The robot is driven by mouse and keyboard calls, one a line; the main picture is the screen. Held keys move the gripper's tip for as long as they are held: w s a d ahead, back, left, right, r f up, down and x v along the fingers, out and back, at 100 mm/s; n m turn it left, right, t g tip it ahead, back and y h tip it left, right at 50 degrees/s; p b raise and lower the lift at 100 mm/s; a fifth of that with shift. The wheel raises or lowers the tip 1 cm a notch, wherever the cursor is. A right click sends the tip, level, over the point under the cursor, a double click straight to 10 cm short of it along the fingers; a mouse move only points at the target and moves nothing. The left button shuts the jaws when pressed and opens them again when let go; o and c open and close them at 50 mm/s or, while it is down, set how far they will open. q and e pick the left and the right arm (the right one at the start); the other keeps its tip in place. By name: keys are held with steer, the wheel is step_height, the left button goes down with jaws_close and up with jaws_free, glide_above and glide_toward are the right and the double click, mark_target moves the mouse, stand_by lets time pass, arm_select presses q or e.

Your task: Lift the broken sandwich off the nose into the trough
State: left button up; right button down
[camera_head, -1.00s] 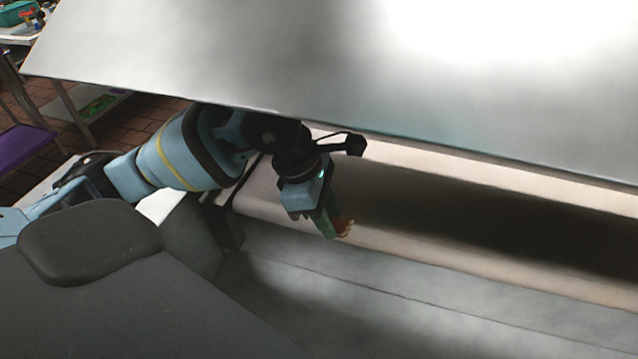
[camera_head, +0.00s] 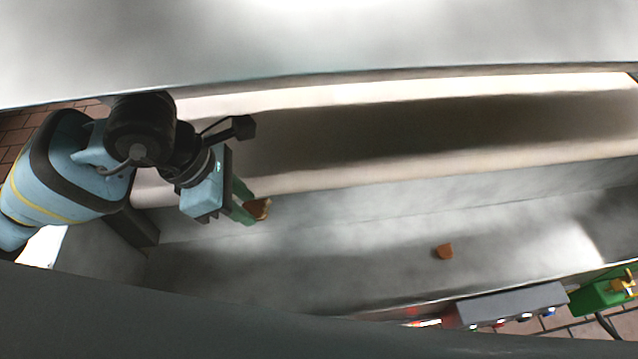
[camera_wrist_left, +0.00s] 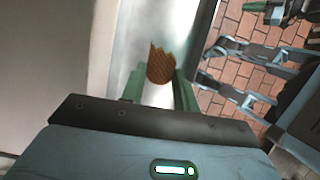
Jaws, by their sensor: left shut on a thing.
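My left gripper (camera_head: 248,204) is shut on a brown piece of broken sandwich (camera_head: 262,208). In the left wrist view the piece (camera_wrist_left: 160,66) has a jagged far edge and sits between the green fingertips (camera_wrist_left: 158,84). In the head view the held piece shows just off the front edge of the cream belt's nose (camera_head: 330,178), over the grey metal trough (camera_head: 330,262). I cannot tell its exact height. A second brown piece (camera_head: 445,251) lies on the trough floor to the right. My right gripper is not in view.
A large pale metal panel (camera_head: 330,40) overhangs the belt at the top. A grey box (camera_head: 512,304) with coloured buttons and a green thing (camera_head: 597,294) stand beyond the trough's near rim. The middle of the trough floor is mostly bare.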

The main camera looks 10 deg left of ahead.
arm_select(q)
steer(key=a+m+g+y, duration=0.1)
steer(key=a+m+g, duration=0.1)
steer(key=m, duration=0.5)
steer(key=a+f+m+g+y, duration=0.1)
steer(key=m+g, duration=0.1)
steer(key=m, duration=0.5)
steer(key=a+f+m+g+y, duration=0.1)
steer(key=a+m+y, duration=0.1)
steer(key=m, duration=0.5)
steer(key=shift+w+a+g, duration=0.1)
steer(key=shift+a+g, duration=0.2)
steer(key=shift+g, duration=0.1)
steer(key=shift+d+f, duration=0.1)
